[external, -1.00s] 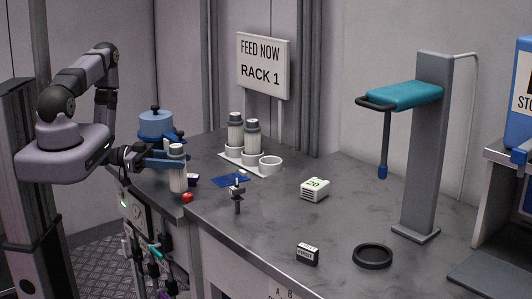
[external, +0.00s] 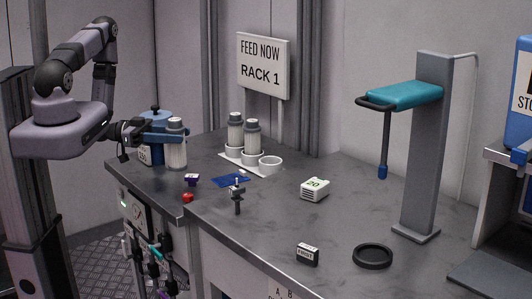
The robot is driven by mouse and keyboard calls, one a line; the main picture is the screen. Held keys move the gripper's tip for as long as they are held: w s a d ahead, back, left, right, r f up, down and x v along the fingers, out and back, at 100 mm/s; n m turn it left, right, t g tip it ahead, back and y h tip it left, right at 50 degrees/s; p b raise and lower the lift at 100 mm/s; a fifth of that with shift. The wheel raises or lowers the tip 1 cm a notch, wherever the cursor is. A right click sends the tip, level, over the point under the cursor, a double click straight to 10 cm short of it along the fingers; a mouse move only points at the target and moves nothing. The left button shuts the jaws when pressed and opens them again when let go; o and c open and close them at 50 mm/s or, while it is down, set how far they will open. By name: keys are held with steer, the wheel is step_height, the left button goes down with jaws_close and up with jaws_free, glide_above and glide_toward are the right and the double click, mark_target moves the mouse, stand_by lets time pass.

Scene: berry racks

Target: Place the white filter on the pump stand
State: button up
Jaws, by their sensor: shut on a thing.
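My gripper (external: 178,137) has blue fingers and is shut on a pale cylindrical filter with a grey cap (external: 176,155). Two similar pale, grey-capped cylinders (external: 252,138) stand in a white holder (external: 233,160), beside an empty white cup (external: 270,165). A tall grey stand (external: 428,150) with a teal arm (external: 405,95) and a hanging rod rises at the right. I cannot tell which fixture is the pump stand.
A purple block (external: 192,180), a red button (external: 187,197), a blue mat (external: 228,181) and a small dark clamp (external: 237,195) lie near the filter. The middle counter is mostly clear.

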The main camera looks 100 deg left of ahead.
steer(key=w+d+m+g+h, duration=0.1)
steer(key=w+d+m+h, duration=0.1)
steer(key=d, duration=0.7)
steer(key=w+d+f+m+g+h, duration=0.1)
steer(key=w+d+h, duration=0.4)
steer(key=d, duration=0.5)
steer(key=shift+w+d+f+m, duration=0.3)
steer(key=shift+w+m, duration=0.3)
steer(key=shift+m, duration=0.3)
steer(key=shift+a+b, duration=0.15)
steer(key=shift+b, duration=0.15)
steer(key=a+r+b, duration=0.5)
steer(key=a+b, duration=0.1)
steer(key=a, duration=0.4)
steer(key=s+a+f+n+y+b, duration=0.1)
steer(key=s+a+y, duration=0.1)
steer(key=a, duration=0.2)
steer(key=s+a+f+n+t+y+b, duration=0.1)
steer(key=s+a+n+y+b, duration=0.1)
steer(key=a+y, duration=0.1)
steer(key=s+a+f+n+t+y+b, duration=0.1)
steer(key=s+a+n+y, duration=0.1)
steer(key=a, duration=0.2)
steer(key=shift+s+a+b, duration=0.2)
steer(key=shift+a+b, duration=0.1)
steer(key=shift+a, duration=0.1)
step_height(320, 180, down, 6)
steer(key=shift+f, duration=0.1)
